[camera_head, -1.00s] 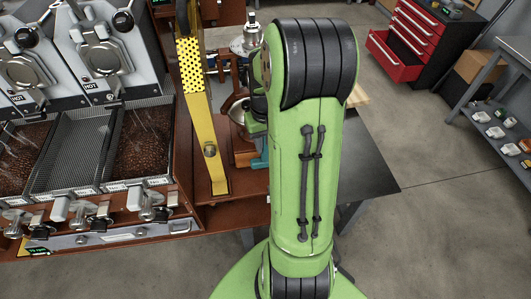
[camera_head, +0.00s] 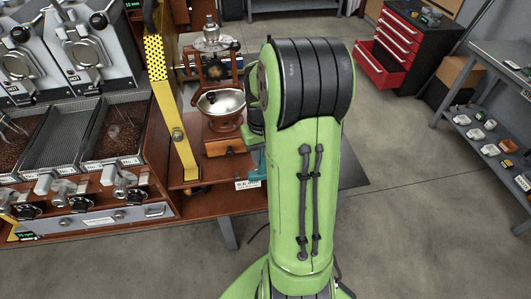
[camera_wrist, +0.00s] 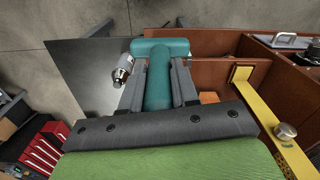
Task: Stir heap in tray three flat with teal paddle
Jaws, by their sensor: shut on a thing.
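My gripper (camera_wrist: 160,88) is shut on the teal paddle (camera_wrist: 160,47) in the wrist view. The paddle shows as an upright teal bar between the fingers with a teal crosspiece beyond them. In the head view my green arm hides most of the gripper, and a small teal patch shows at its left edge. The rightmost tray (camera_head: 88,152) holds dark brown beans (camera_head: 118,130) that look mounded; its number is not readable. The paddle is well to the right of this tray, apart from it.
A bare mesh tray (camera_head: 55,140) and another bean tray lie left. A yellow post (camera_head: 178,125) stands between the trays and a wooden grinder with a metal bowl (camera_head: 222,101). Handles line the trays' front. A red drawer (camera_head: 380,66) stands open at the back right.

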